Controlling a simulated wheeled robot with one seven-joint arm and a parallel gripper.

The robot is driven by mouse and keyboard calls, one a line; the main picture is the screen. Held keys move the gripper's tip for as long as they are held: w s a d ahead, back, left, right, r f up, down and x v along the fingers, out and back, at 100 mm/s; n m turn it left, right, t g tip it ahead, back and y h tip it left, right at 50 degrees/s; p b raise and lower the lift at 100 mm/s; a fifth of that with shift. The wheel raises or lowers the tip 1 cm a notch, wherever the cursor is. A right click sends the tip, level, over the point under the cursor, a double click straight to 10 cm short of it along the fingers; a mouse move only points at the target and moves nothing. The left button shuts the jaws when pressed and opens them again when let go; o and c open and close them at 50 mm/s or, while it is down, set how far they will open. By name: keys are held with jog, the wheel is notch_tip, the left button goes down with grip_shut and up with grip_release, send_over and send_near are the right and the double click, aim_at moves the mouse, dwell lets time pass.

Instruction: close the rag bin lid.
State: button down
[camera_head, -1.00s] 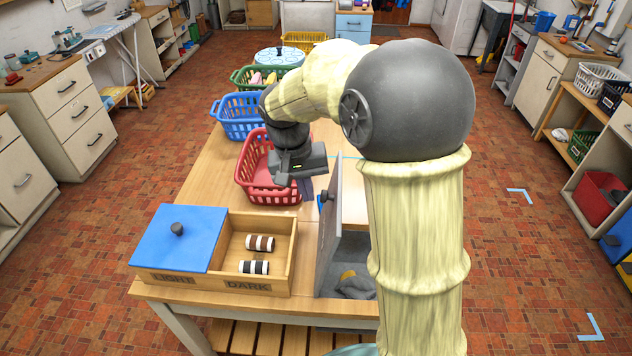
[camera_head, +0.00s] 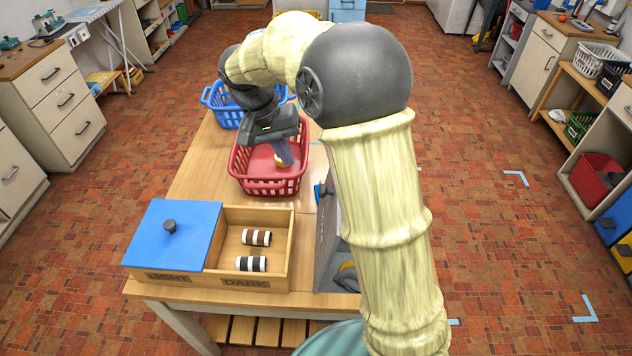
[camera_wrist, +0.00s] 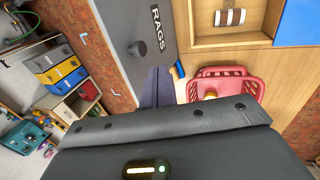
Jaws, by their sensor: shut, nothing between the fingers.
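The rag bin's grey lid (camera_head: 327,238) stands upright, open, at the right of the work table, partly hidden behind my arm. Grey cloth (camera_head: 346,277) shows inside the bin. In the wrist view the lid (camera_wrist: 118,28) appears as a large grey panel with a RAGS label and a round dark knob (camera_wrist: 137,48). My gripper (camera_head: 286,160) is shut and empty, above the red basket and behind and left of the lid. In the wrist view its fingertips (camera_wrist: 158,73) appear over the lid's edge; I cannot tell any contact.
The red basket (camera_head: 269,187) stands beneath my gripper, with a blue basket (camera_head: 222,113) behind it. A wooden box (camera_head: 285,250) with a blue sliding lid (camera_head: 172,235) and two striped rolls stands at the front left. The table between box and red basket is clear.

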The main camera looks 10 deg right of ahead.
jog(key=s+d+f+p, duration=0.1)
jog(key=d+f+p, duration=0.3)
jog(key=f, duration=0.5)
jog(key=shift+s+d, duration=0.35)
jog(key=shift+d, duration=0.85)
jog(key=shift+f, duration=0.15)
